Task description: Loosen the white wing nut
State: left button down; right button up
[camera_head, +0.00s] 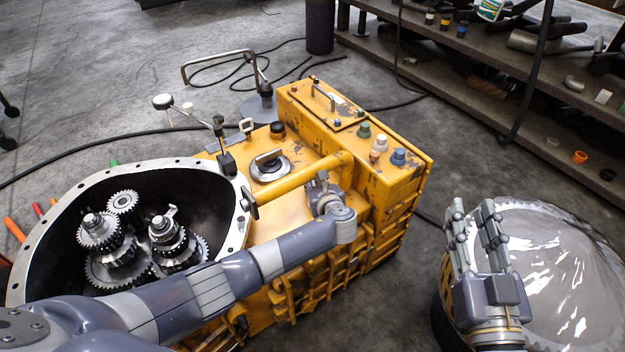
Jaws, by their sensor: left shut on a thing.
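A small pale, whitish fitting (379,144), which looks like the white wing nut, stands on the right top of the yellow transmission housing (300,130). It sits between a green fitting (363,130) and a blue one (398,157). My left gripper (320,186) is on the housing top beside the yellow pipe, left of and below the pale fitting and apart from it. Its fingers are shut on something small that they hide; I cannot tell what. My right gripper (473,220) is open and empty, its two fingers apart, in front of the large shiny domed part.
An open bell housing (92,183) with gears (165,235) lies at the left. A bent metal handle (218,53) stands behind. The shiny domed part (555,260) is at the right. A tool shelf (470,75) fills the back right. Cables cross the floor.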

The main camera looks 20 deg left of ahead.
pick_arm(q)
jog(key=shift+w+n+y, duration=0.1)
jog(key=shift+n+y, duration=0.4)
jog(key=shift+y, duration=0.1)
jog(key=c, duration=1.7)
grip_release()
jog(key=shift+o, duration=0.2)
jog(key=shift+d+g, duration=0.1)
jog(key=shift+g, duration=0.2)
jog(key=v, duration=1.2)
